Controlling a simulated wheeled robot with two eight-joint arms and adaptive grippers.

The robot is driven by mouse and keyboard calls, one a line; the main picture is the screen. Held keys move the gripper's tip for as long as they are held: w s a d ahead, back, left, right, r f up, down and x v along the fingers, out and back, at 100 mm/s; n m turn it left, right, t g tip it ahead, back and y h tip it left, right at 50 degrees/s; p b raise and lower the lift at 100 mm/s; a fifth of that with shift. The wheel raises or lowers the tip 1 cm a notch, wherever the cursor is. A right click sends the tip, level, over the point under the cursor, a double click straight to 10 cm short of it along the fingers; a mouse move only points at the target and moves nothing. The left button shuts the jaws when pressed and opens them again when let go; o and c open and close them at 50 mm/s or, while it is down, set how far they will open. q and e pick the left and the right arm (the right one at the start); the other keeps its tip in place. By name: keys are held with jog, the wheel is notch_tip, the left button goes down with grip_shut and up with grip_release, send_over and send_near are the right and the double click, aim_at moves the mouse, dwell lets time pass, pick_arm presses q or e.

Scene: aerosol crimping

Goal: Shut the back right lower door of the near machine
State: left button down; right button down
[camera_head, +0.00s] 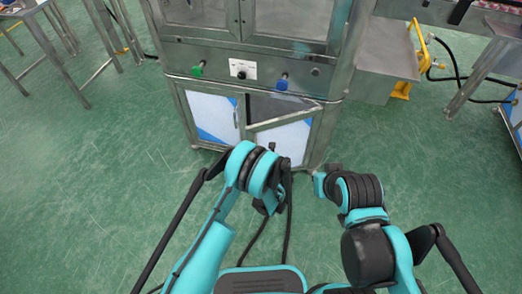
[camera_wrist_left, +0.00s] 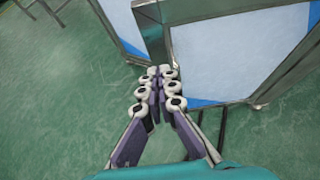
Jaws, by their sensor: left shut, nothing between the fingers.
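The near machine (camera_head: 250,62) stands ahead of me. Its lower right door (camera_head: 285,142) is ajar, its left edge swung out toward me and a dark gap above its slanted top rail. The panel is pale with a blue corner, and it also shows in the left wrist view (camera_wrist_left: 235,50). My left gripper (camera_wrist_left: 162,72) is shut and empty, its fingertips low by the door's left edge; I cannot tell if they touch it. In the head view my left arm mostly hides this gripper. My right arm is bent at the right, its gripper not visible.
The lower left door (camera_head: 210,116) looks closed. Green and blue knobs (camera_head: 282,84) stick out above the doors. A metal side box (camera_head: 385,60) and yellow fittings (camera_head: 402,88) stand at the right. The green floor (camera_head: 100,180) is clear at the left.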

aim_at(252, 137)
pick_arm(q)
jog(key=b+x, duration=0.1)
jog(key=x, duration=0.2)
jog(key=b+x, duration=0.1)
jog(key=x, duration=0.2)
jog(key=r+b+x, duration=0.1)
jog(key=x, duration=0.2)
jog(key=shift+w+r, duration=0.1)
jog(key=shift+w, duration=0.2)
jog(key=shift+w+a+r, duration=0.1)
jog(key=shift+w+a, duration=0.05)
jog(key=shift+w, duration=0.2)
